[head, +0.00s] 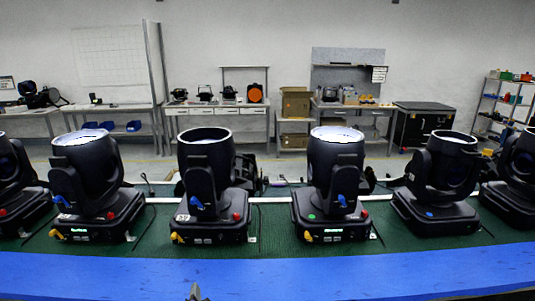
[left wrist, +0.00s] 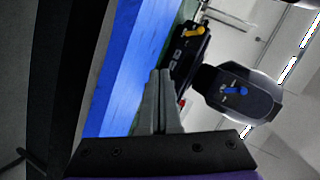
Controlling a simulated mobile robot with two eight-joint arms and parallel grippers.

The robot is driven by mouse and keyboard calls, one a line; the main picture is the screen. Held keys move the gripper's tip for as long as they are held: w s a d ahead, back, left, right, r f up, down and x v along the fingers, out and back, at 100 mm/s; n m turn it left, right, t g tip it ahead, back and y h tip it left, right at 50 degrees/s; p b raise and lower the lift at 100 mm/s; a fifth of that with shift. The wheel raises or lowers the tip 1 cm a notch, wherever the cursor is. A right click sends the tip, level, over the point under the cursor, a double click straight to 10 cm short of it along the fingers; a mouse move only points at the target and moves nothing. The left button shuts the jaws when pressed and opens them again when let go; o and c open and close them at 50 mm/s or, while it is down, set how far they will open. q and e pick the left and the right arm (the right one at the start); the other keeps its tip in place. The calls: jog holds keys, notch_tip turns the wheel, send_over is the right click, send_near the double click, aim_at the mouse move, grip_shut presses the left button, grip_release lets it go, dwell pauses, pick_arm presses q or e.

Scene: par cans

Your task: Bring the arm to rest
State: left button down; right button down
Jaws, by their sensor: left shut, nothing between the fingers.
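My left gripper (head: 195,292) shows only as a small tip at the bottom edge of the head view, in front of the blue table edge. In the left wrist view its fingers (left wrist: 160,75) are shut together with nothing between them. They are apart from the par can (left wrist: 237,92) seen beyond them at the right. My right gripper is not seen clearly in either view.
Several black par cans (head: 335,180) stand in a row on the green mat (head: 280,244). A blue strip (head: 300,275) runs along the near edge and is clear. Workbenches (head: 215,108), shelves and a black case (head: 422,125) stand far behind.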

pick_arm(q)
jog(key=s+a+f+n+g, duration=0.2)
jog(key=s, duration=0.3)
jog(key=s+a+f+n+g, duration=0.1)
jog(key=s+a+n+g, duration=0.15)
jog(key=s, duration=0.25)
jog(key=s+d+f+n+g+h, duration=0.1)
jog(key=s+d+f+n+h, duration=0.1)
jog(key=s, duration=0.5)
jog(key=s+d+f+n+g+h, duration=0.2)
jog(key=s+d+f+n, duration=0.1)
jog(key=s, duration=0.4)
jog(key=shift+d+f, duration=0.3)
jog(key=shift+f, duration=0.3)
jog(key=shift+g, duration=0.25)
